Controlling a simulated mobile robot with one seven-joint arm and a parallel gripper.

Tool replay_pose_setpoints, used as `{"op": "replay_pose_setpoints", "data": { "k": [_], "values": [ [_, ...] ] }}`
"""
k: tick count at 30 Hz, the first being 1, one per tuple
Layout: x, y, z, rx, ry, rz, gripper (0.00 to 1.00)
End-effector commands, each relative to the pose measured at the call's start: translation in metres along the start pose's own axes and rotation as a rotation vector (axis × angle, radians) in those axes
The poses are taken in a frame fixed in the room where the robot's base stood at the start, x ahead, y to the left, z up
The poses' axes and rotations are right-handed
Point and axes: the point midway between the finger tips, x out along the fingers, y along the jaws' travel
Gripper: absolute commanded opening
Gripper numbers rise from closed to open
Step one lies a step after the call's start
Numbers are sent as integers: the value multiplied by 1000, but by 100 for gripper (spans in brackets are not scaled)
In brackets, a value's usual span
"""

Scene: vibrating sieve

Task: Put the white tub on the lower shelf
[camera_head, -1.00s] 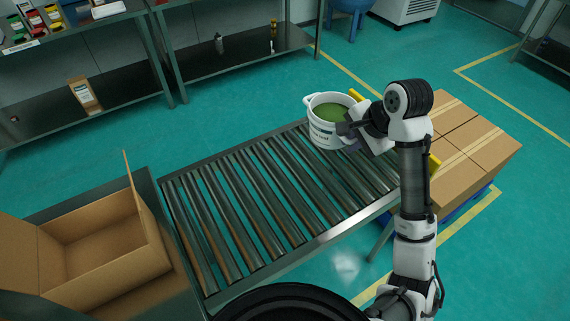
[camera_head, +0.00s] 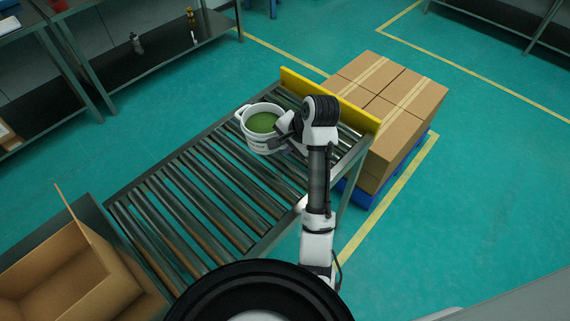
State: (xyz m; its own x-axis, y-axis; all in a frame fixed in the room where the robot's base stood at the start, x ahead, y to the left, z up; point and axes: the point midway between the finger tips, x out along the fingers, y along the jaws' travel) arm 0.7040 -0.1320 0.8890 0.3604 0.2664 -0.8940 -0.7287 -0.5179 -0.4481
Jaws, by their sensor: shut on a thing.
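The white tub (camera_head: 259,142) is round and upright, with green contents showing in its open top. It is over the far end of the roller conveyor; I cannot tell whether it touches the rollers. My gripper (camera_head: 283,138) is shut on the tub's right side, and the arm partly covers the fingers. The lower shelf (camera_head: 150,62) of the steel table at the upper left is dark and largely bare, with a small grey bottle and a yellow-handled tool on it. Another low shelf (camera_head: 45,112) shows at the far left.
The roller conveyor (camera_head: 190,190) runs diagonally, with a yellow stop (camera_head: 330,98) at its far end. Stacked cartons (camera_head: 385,105) stand on a blue pallet to the right. An open carton (camera_head: 70,275) is at the lower left. Green floor lies clear between conveyor and shelves.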

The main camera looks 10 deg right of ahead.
Motion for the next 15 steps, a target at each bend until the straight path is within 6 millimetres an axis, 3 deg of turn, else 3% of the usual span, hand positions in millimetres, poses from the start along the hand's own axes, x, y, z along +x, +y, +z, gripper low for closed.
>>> {"op": "replay_pose_setpoints", "data": {
  "k": [15],
  "values": [
    [39, 20, 0, 0, -1, 1, 0]
  ]
}}
